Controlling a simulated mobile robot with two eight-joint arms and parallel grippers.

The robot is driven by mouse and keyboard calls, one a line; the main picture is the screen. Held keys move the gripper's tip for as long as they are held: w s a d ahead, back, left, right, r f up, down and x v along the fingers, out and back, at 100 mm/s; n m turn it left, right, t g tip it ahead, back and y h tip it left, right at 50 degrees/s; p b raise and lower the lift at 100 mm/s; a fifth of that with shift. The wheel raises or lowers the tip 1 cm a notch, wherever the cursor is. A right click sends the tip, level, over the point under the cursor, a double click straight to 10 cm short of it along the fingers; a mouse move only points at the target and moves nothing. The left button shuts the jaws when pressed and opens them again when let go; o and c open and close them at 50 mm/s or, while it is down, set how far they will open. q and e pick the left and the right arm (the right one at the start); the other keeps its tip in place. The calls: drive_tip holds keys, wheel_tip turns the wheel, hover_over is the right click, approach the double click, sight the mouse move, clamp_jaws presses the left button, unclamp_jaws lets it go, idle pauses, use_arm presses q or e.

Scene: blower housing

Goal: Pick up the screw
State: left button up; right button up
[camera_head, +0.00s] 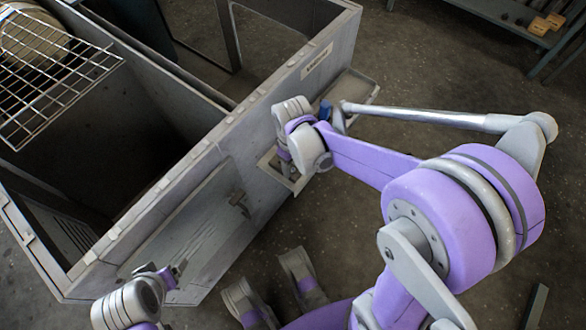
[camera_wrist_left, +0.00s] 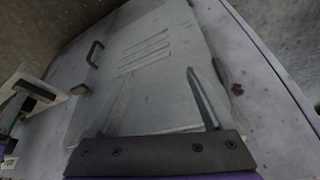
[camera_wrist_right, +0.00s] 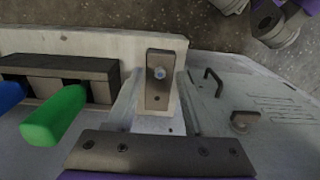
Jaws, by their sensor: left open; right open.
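In the right wrist view a small screw (camera_wrist_right: 159,73) shows its pale round head on an upright brown plate (camera_wrist_right: 158,96), which stands on a small pale tray. My right gripper (camera_wrist_right: 160,78) is open, and its two fingers lie either side of the plate in that view. Contact cannot be made out. In the head view my right gripper (camera_head: 287,160) is over the small tray on the housing's side, and the screw is hidden there. My left gripper (camera_head: 172,274) is open and empty, facing the housing's side panel (camera_wrist_left: 150,75).
The large grey blower housing (camera_head: 222,137) fills the left, with an open top and a wire rack (camera_head: 60,75). A green handle (camera_wrist_right: 55,117) and a blue handle (camera_wrist_right: 9,95) stick out of a holder beside the tray. A panel handle (camera_wrist_right: 213,80) protrudes nearby.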

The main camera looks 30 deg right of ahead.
drive_tip(key=shift+f, duration=0.25)
drive_tip(key=shift+c, duration=0.3)
clamp_jaws()
